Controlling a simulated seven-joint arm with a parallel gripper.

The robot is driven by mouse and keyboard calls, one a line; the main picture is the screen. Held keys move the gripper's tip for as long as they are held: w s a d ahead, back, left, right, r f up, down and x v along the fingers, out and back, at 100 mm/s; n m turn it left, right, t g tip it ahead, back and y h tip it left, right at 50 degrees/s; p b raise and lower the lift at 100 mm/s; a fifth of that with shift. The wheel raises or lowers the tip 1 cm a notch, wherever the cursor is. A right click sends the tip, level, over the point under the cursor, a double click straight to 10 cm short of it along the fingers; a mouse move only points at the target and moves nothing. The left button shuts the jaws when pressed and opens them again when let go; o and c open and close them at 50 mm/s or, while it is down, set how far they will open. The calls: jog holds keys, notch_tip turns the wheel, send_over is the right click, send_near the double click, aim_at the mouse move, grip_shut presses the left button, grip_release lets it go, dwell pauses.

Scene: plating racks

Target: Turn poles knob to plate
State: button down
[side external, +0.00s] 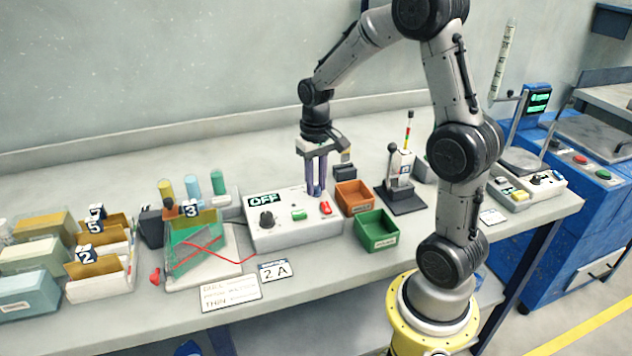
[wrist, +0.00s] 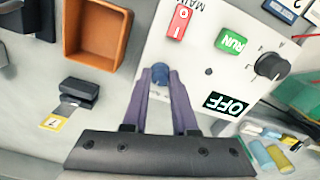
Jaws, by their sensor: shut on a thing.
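A white control box (side external: 282,237) stands mid-bench, with an OFF display (side external: 264,200), a black dial knob (side external: 266,219), a green RUN button (side external: 299,215) and a red MAIN switch (side external: 325,208). My gripper (side external: 317,190) points down at the back right of the box. In the wrist view its purple fingers are shut on a small blue knob (wrist: 160,72) near the box edge. The fingers hide much of that knob and any marks around it. The black dial (wrist: 270,66) and the RUN button (wrist: 232,40) are apart from the fingers.
An orange bin (side external: 354,198) and a green bin (side external: 377,231) sit right of the box. A black-based stand (side external: 401,203) is farther right. Open bench lies behind.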

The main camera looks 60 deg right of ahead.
aim_at(316, 186)
jog(key=n, duration=0.6)
jog(key=shift+n, duration=0.3)
jog(key=n, duration=0.5)
jog(key=shift+r, duration=0.1)
jog(key=shift+n, duration=0.3)
jog(key=c, duration=0.7)
grip_release()
notch_tip(316, 186, up, 14)
jog(key=shift+a, duration=0.1)
